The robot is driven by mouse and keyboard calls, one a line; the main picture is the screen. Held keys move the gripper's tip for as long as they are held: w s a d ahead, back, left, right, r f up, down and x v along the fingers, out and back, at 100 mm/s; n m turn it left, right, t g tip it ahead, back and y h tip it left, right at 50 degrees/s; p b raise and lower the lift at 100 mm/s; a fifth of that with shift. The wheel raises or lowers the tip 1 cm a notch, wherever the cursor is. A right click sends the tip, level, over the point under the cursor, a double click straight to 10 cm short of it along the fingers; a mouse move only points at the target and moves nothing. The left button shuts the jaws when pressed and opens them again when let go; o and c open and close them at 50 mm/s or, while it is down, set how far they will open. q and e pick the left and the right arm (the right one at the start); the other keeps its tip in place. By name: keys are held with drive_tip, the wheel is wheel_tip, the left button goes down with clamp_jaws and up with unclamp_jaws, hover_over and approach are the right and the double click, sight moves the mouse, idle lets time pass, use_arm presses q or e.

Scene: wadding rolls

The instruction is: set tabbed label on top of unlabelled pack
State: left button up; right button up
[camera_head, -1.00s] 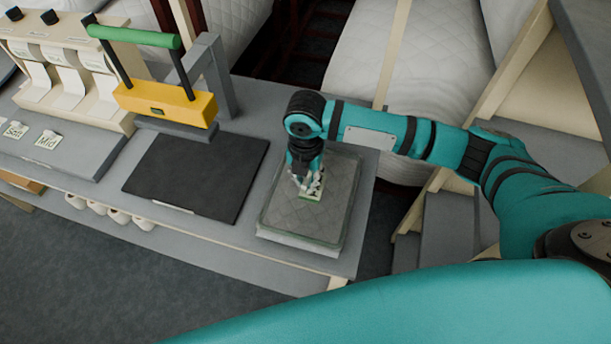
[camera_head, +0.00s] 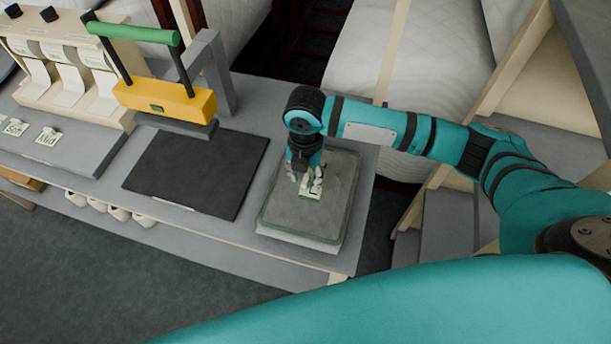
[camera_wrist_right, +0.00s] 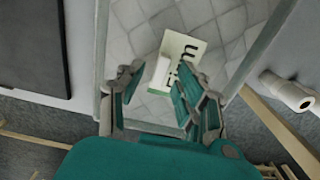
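The pack (camera_head: 285,217) is a flat, quilted grey bundle with clear wrapping, lying at the right end of the bench. The tabbed label (camera_head: 313,193) is a small white and green card with dark lettering, lying on the pack's top. In the right wrist view the label (camera_wrist_right: 190,45) shows with its white upright tab (camera_wrist_right: 161,74) between my fingers, partly covered by them. My right gripper (camera_head: 305,179) is just above the label, pointing down. Its fingers (camera_wrist_right: 155,82) stand apart, with gaps beside the tab. My left gripper is not in view.
A dark mat (camera_head: 195,172) lies left of the pack, below a yellow press (camera_head: 165,100) with a green handle. Two more tabbed labels, Soft (camera_head: 15,128) and Mid (camera_head: 48,136), rest on the grey shelf farther left. White rolls (camera_head: 118,213) sit under the bench edge.

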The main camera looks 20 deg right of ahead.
sight(305, 180)
wheel_tip(305, 180, up, 11)
drive_tip(key=b, duration=0.2)
